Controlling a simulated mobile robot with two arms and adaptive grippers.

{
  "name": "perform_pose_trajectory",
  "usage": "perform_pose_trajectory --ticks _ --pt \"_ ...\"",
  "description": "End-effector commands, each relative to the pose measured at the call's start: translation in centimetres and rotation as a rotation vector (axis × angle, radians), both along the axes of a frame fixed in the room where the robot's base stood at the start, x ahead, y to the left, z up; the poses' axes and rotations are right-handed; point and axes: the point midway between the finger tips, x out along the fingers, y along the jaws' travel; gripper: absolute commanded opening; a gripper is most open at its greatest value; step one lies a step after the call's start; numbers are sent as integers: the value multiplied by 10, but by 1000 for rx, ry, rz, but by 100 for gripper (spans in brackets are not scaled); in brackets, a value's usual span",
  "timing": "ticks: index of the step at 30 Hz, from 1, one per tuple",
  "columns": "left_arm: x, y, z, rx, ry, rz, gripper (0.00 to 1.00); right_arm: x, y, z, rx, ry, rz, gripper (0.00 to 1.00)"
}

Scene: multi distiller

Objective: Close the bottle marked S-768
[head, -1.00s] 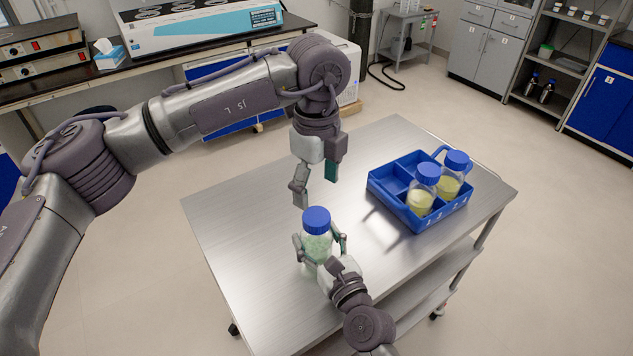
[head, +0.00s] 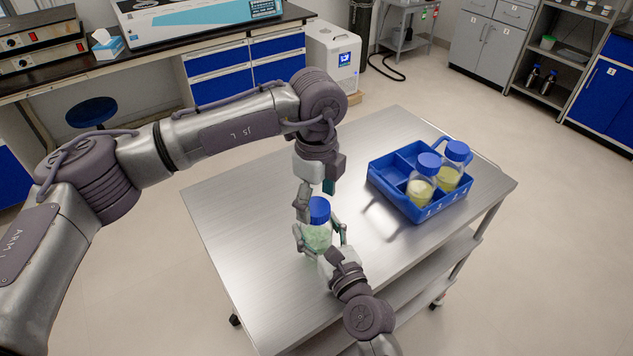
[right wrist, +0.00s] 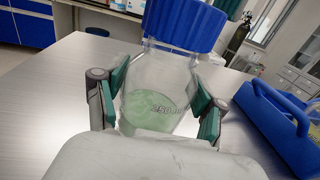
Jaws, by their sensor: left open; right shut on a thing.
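A clear bottle (head: 316,238) with pale green contents and a blue cap (head: 319,209) on its neck stands upright on the steel table (head: 235,225). My right gripper (head: 321,245) is shut on the bottle's body; the right wrist view shows its green pads on both sides of the glass (right wrist: 160,98), with the blue cap above (right wrist: 186,22). My left gripper (head: 316,199) is open, pointing down at the cap, one finger at the cap's left side and the other behind or above it. Whether it touches the cap I cannot tell. No S-768 marking is readable.
A blue divided crate (head: 395,192) holds two blue-capped bottles with yellowish contents, (head: 421,189) and (head: 449,176), at the table's right. The table's left part is clear. A bench with equipment stands behind.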

Motion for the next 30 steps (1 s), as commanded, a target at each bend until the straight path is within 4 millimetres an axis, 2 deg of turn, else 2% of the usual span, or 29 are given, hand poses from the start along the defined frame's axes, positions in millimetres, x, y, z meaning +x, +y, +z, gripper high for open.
perform_pose_trajectory --ticks 6,15,26,30 --pt "0 0 -16 0 0 1 75 0 0 0 0 0 0 0" --pt "0 0 -17 0 0 1 73 0 0 0 0 0 0 0" --pt "0 0 -17 0 -1 1 13 0 0 0 0 0 0 0" --pt "0 0 -17 0 -1 -40 13 0 0 0 0 0 0 0"
